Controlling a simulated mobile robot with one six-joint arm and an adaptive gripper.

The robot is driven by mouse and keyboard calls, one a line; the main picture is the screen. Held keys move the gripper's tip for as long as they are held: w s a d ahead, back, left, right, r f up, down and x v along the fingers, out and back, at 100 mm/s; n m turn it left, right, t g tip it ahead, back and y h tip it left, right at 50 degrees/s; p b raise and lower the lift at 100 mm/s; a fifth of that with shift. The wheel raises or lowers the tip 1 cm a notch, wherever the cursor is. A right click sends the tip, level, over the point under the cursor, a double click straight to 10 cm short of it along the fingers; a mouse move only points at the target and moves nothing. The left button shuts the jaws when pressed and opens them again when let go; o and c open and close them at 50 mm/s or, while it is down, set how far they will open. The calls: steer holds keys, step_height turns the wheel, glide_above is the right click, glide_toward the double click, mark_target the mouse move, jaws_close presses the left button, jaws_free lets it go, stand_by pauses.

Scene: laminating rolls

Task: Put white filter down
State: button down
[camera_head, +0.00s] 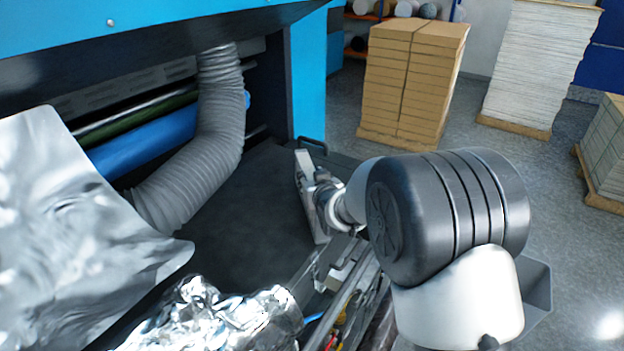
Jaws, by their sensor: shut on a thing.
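My gripper (320,188) is at the end of my arm, over the right end of the dark machine bed. It is shut on a narrow, pale piece seen nearly edge-on, which appears to be the white filter (305,170). The filter's long side runs from upper left to lower right, past both sides of the fingers. The fingertips are small and partly hidden by my wrist. I cannot tell whether the filter touches the dark bed (250,215) or hangs just above it.
A grey ribbed hose (212,125) curves down left of the gripper. Crumpled silver foil (225,318) and a silver sheet (70,230) fill the lower left. A blue frame post (308,80) stands behind. Stacked boxes (412,85) stand on the floor beyond. The bed's middle is clear.

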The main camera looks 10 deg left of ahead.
steer(key=shift+f, duration=0.2)
steer(key=c, duration=1.1)
jaws_free()
